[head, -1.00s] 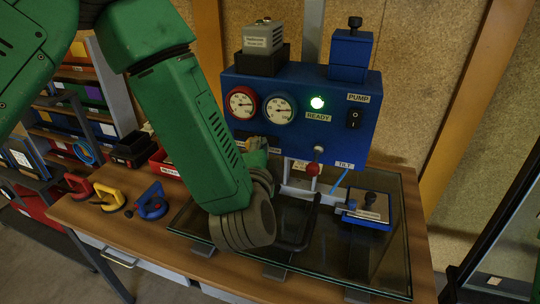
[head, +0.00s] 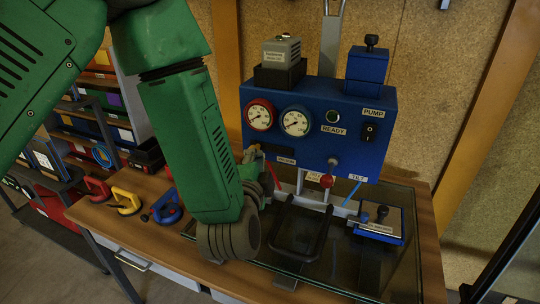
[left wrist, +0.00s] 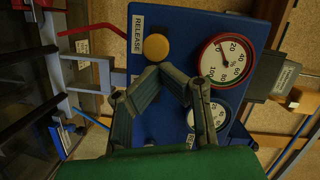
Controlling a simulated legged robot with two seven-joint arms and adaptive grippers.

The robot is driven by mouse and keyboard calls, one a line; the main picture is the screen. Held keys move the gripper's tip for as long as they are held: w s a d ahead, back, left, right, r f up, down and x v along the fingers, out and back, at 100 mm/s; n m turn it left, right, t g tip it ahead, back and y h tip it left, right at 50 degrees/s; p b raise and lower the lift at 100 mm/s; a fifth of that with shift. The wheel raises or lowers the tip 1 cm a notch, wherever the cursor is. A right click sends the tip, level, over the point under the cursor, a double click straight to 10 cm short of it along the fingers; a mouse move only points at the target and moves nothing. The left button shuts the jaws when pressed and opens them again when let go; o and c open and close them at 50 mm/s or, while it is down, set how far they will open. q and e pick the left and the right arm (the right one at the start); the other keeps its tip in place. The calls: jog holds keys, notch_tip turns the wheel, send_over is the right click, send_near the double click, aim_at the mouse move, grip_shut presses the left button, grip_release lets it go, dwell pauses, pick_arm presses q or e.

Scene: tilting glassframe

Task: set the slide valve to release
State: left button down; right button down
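The slide valve's round yellow knob (left wrist: 155,47) sits on the blue control box beside the white RELEASE label (left wrist: 137,34) in the left wrist view. My left gripper (left wrist: 161,69) has its two fingers bent together, with the tips meeting just below the knob in that view. It looks shut with nothing between the tips. Whether the tips touch the knob I cannot tell. In the head view, my green forearm and wrist partly cover the box's lower left corner, so the valve is mostly hidden there. My right gripper is in neither view.
The blue box (head: 350,154) carries a red-rimmed gauge (head: 260,115), a white gauge (head: 296,122), a dark READY lamp (head: 332,117) and a red-knobbed TILT lever (head: 327,181). Below is a glass pane (head: 360,262) with a black handle (head: 300,230). Suction cups (head: 166,207) lie left.

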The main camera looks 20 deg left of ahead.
pick_arm(q)
jog(key=v, duration=1)
jog(key=shift+d, duration=0.2)
jog(key=shift+a, duration=0.1)
jog(key=s+a+f+n+g+h+b, duration=0.1)
jog(key=s+a+f+n+g+b, duration=0.2)
jog(key=f, duration=1)
jog(key=s+f+n+g+h+b, duration=0.1)
jog(key=s+f+n+g+b, duration=0.2)
jog(key=f, duration=1.1)
jog(key=s+a+f+n+g+b, duration=0.2)
jog(key=s+f+g, duration=0.3)
jog(key=s+f, duration=0.3)
jog(key=s+a+f+n+g+h+b, duration=0.1)
jog(key=s+a+f+n+g+b, duration=0.2)
jog(key=s+f, duration=0.5)
jog(key=shift+s+a+f+n+g+b, duration=0.2)
jog(key=shift+a+f+n+g+b, duration=0.1)
jog(key=shift+a+f+g+b, duration=0.6)
